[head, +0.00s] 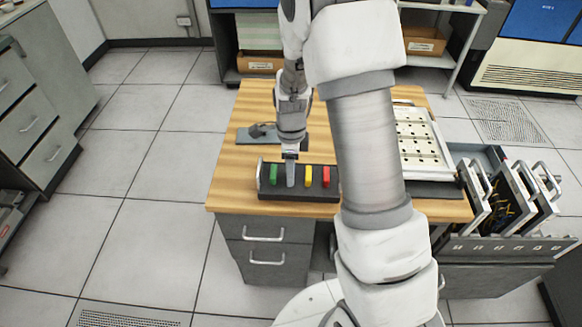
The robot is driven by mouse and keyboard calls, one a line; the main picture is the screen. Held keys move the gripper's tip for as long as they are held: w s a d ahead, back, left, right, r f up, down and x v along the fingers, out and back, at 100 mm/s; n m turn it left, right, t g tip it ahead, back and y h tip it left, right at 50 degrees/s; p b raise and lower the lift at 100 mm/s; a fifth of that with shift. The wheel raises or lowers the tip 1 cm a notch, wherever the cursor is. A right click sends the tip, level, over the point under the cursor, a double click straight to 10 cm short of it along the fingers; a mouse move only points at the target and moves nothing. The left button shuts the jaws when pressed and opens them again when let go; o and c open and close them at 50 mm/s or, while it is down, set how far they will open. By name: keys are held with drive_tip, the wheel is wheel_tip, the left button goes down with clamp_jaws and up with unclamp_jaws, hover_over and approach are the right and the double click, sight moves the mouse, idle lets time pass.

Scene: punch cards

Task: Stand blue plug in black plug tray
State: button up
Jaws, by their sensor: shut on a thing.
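The black plug tray (328,195) lies near the front left of the wooden table, with a metal handle at its left end. A green plug (273,175), a yellow plug (308,176) and a red plug (326,176) stand upright in it. My gripper (290,183) points straight down over the tray, between the green and yellow plugs. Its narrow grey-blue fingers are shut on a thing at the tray. No blue plug shows clearly; the held thing, taken as the blue plug, is mostly hidden by the fingers. I cannot tell whether its foot is seated.
A dark grey mat (258,142) with a dark object lies behind the tray. A white board (425,145) with rows of slots lies at the table's right, partly behind my arm. A rack of handled panels (510,195) stands right of the table. The table's front left is clear.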

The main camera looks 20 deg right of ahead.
drive_tip(key=shift+f, duration=0.1)
drive_tip(key=o, duration=1.2)
wheel_tip(320, 180, up, 17)
drive_tip(key=p, duration=0.2)
drive_tip(key=shift+r, duration=0.2)
